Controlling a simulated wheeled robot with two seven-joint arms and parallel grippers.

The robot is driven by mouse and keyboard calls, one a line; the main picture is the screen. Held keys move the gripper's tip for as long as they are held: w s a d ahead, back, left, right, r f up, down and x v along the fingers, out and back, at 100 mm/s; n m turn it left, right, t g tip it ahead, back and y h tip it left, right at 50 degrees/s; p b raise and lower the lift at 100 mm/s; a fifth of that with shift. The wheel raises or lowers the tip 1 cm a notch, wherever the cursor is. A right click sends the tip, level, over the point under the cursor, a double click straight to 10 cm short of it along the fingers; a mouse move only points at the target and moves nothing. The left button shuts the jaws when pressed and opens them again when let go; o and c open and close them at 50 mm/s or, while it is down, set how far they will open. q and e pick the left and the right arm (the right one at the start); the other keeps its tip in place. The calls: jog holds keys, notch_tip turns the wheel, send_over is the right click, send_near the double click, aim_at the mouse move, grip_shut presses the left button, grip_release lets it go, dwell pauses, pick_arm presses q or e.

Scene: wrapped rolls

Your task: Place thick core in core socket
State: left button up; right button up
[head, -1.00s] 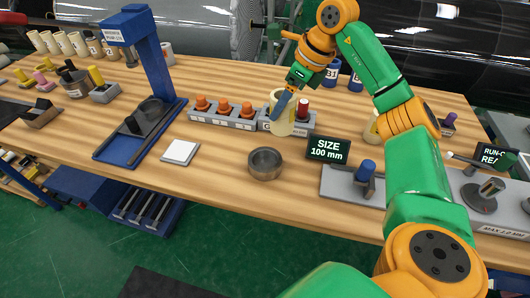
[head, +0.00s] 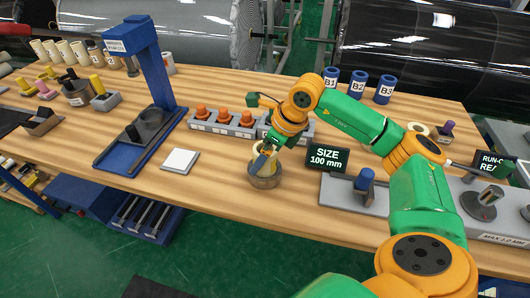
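The thick core (head: 270,161), a cream tube, is at the round grey metal core socket (head: 264,181) near the front middle of the table. Its lower part is hidden by the socket wall, so it appears to be inside the rim. How deep it sits cannot be seen. My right gripper (head: 260,160) reaches down over the socket from behind, with its blue finger against the core; it appears shut on the core's wall. The gripper hides part of the core. My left gripper is not in view.
A black sign (head: 327,158) reading "SIZE 100 mm" stands right of the socket. A grey rack (head: 222,128) with orange-topped pieces is behind it. A white pad (head: 180,160) and a blue press stand (head: 158,75) are to the left. Blue cylinders (head: 357,84) stand at the back.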

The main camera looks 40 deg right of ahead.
jog(key=v, duration=1.2)
jog(key=shift+r, duration=0.1)
